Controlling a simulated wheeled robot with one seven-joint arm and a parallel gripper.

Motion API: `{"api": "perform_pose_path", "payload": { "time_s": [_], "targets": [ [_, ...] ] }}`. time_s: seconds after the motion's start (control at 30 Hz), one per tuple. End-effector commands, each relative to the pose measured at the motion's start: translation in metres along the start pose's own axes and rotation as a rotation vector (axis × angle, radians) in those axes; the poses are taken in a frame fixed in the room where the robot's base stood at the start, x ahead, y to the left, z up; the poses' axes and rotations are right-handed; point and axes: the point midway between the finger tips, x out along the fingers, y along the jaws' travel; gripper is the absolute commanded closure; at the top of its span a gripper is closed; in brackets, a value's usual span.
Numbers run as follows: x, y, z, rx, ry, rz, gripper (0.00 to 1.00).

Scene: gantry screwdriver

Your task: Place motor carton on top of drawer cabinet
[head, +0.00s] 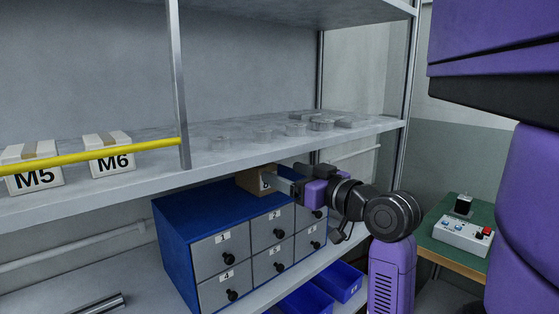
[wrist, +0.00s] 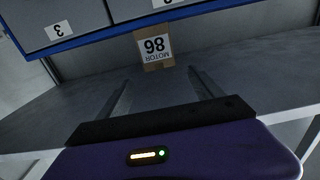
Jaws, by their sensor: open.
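The motor carton (head: 257,184) is a small brown box with a white label. It stands on top of the blue drawer cabinet (head: 190,206), near the front edge, below the upper shelf. In the wrist view, which is upside down, the carton (wrist: 155,62) reads MOTOR 86 and rests against the cabinet's blue top edge (wrist: 95,37). My gripper (head: 279,184) is at the carton's front right in the head view. In the wrist view my gripper (wrist: 160,76) is open, its fingers apart, with the carton just beyond and between the tips. No finger visibly presses on it.
The upper shelf (head: 230,164) runs close above the cabinet and carton. It bears M5 (head: 37,181) and M6 (head: 110,163) boxes and several clear dishes. Blue bins (head: 340,280) sit at the lower right. A green table (head: 440,250) with a control box (head: 463,237) stands right.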

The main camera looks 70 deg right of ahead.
Motion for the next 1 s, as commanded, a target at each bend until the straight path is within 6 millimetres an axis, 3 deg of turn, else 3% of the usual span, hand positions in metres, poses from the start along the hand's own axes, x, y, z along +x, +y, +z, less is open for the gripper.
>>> {"api": "perform_pose_path", "payload": {
  "time_s": [0.3, 1.0],
  "targets": [
    [-0.0112, -0.0004, -0.0013, 0.0, 0.0, 0.002, 0.24],
    [-0.0115, -0.0004, -0.0004, -0.001, 0.001, 0.002, 0.24]
  ]
}}
